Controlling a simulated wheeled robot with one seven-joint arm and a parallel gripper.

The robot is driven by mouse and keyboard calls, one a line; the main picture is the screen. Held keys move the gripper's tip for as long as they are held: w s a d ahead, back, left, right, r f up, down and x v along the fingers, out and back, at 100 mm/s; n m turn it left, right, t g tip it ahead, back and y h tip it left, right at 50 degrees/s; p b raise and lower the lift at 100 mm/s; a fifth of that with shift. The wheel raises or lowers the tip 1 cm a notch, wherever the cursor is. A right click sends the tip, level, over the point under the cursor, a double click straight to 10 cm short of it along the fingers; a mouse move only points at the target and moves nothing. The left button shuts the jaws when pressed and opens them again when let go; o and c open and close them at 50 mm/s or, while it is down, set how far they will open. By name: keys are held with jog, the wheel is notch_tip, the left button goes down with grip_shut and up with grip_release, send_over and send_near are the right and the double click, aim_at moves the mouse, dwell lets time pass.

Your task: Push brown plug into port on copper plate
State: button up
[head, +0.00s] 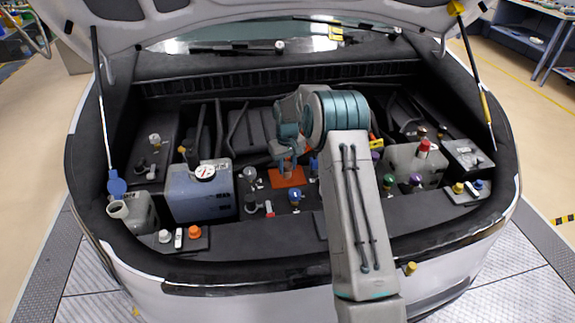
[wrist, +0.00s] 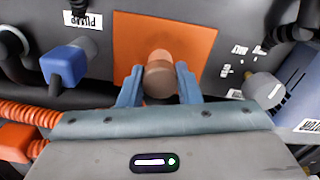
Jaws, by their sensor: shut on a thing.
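The copper plate (wrist: 195,42) is an orange-brown square on the dark panel in the wrist view. It also shows in the head view (head: 287,181), just below my gripper. The brown plug (wrist: 160,80) is a round brown piece held between my gripper's two blue fingers. My gripper (wrist: 158,86) is shut on it, in front of the plate. A lighter brown part (wrist: 160,55) shows just beyond the plug, at the plate. The port itself is hidden behind the plug, and I cannot tell how deep the plug sits. In the head view my gripper (head: 288,160) points down over the plate.
A blue connector (wrist: 66,62) is left of the plate in the wrist view, with an orange corrugated hose (wrist: 30,113) below it. A grey round cap (wrist: 264,88) is at the right. In the head view, a blue-grey tank (head: 200,195) stands left of the plate.

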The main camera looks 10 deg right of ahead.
aim_at(287, 165)
jog(key=o, duration=1)
jog(key=shift+f, duration=0.2)
notch_tip(287, 165, up, 14)
jog(key=shift+f+b, duration=0.1)
jog(key=shift+b, duration=0.8)
